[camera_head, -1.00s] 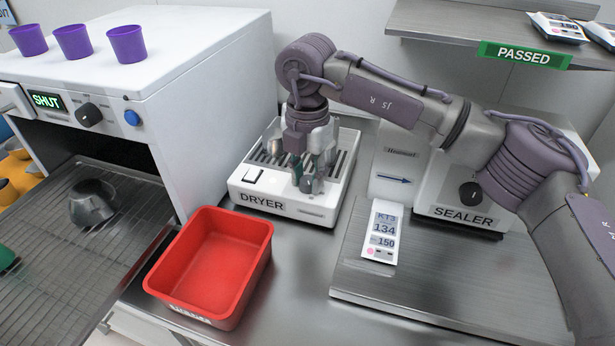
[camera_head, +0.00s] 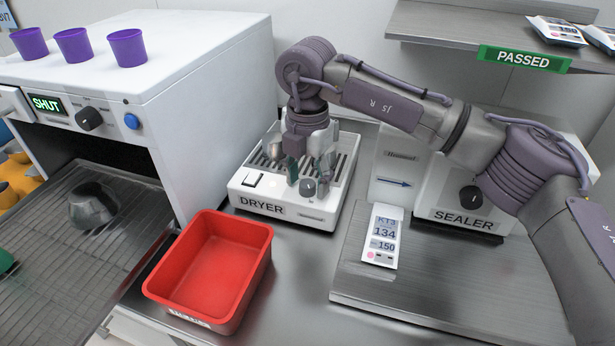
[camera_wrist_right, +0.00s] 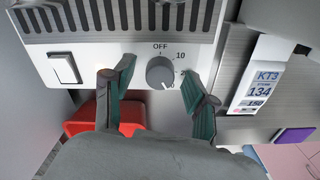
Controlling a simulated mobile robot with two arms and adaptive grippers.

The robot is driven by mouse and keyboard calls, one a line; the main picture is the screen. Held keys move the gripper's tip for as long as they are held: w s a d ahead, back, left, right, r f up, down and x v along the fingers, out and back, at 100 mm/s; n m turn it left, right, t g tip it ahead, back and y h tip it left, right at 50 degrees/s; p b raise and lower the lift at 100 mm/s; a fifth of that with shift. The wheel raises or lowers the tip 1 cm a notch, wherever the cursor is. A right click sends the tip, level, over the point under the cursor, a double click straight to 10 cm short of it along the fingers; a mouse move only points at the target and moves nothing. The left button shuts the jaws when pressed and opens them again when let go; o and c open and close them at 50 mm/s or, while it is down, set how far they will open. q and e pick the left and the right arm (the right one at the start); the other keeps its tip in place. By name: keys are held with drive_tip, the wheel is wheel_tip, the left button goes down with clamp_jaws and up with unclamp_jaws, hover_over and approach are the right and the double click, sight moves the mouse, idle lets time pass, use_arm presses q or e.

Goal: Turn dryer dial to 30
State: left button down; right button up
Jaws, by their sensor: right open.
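The white dryer (camera_head: 340,205) stands on the steel counter, with a rocker switch and a grey round dial (camera_head: 308,187) on its front panel. In the right wrist view the dial (camera_wrist_right: 160,72) has OFF above it and 10 at its upper right; the further marks are partly hidden. A pale mark shows at the dial's lower right edge, but I cannot read its exact setting. My right gripper (camera_wrist_right: 159,76) is open, one finger to each side of the dial, with visible gaps. It also shows over the dryer in the head view (camera_head: 309,172). My left gripper is out of view.
A red bin (camera_head: 212,265) stands in front of the dryer on the left. The sealer (camera_head: 455,200) and a labelled pouch (camera_head: 383,236) are to the right. A white oven (camera_head: 190,85) with purple cups on top stands left. Some counter before the dryer is clear.

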sight(308, 183)
wheel_tip(308, 183, up, 12)
idle(0.5)
